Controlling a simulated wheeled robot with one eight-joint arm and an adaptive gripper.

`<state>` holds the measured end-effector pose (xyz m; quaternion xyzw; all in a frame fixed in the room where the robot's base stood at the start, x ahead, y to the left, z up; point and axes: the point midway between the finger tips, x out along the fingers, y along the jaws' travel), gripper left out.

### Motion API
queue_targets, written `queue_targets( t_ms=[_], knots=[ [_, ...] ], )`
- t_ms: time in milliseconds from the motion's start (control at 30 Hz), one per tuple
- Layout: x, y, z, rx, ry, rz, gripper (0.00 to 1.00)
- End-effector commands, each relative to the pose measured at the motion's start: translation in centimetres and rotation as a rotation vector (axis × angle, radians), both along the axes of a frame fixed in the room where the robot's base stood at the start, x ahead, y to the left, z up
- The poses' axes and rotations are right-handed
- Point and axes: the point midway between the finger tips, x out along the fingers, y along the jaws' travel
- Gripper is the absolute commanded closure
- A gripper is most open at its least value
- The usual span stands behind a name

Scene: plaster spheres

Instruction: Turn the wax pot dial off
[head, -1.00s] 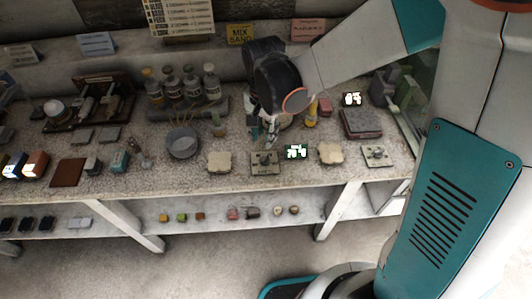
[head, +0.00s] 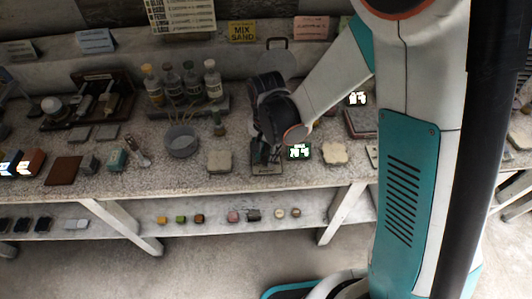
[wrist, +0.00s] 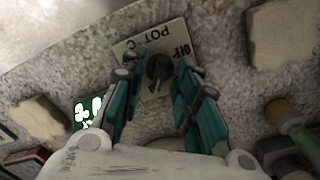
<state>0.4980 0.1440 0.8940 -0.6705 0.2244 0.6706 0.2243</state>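The dial is a dark knob (wrist: 158,68) on a pale plate (wrist: 138,47) with lettering that reads "POT-C" and "OFF" in the wrist view. The plate also shows at the bench's front part in the head view (head: 266,170), mostly under my gripper (head: 267,150). In the wrist view the teal fingers of my gripper (wrist: 157,75) are apart, one on each side of the knob. A gap shows on both sides, so it is not clamped. The knob's exact pointer angle is hard to tell.
A green display (head: 299,151) stands just right of the plate. Cream blocks stand left (head: 219,161) and right (head: 334,153) of it. A grey bowl (head: 182,142) and bottles (head: 192,84) are farther left. Another plate (head: 373,155) at right is partly hidden by my arm.

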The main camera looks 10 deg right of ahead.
Motion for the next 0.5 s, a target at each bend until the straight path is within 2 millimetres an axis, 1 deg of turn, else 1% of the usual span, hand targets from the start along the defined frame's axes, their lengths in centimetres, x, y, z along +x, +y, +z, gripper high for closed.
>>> queue_targets(
  t_ms=[33,67,100,133,500],
  knots=[
    [0.00,0.00,0.01,0.000,0.000,0.000,0.82],
    [0.00,0.00,0.01,0.000,0.000,0.000,0.89],
    [0.00,0.00,0.01,0.000,0.000,0.000,0.98],
    [0.00,0.00,0.01,0.000,0.000,0.000,1.00],
    [0.01,0.01,-0.01,0.000,0.000,0.019,1.00]
  ],
)
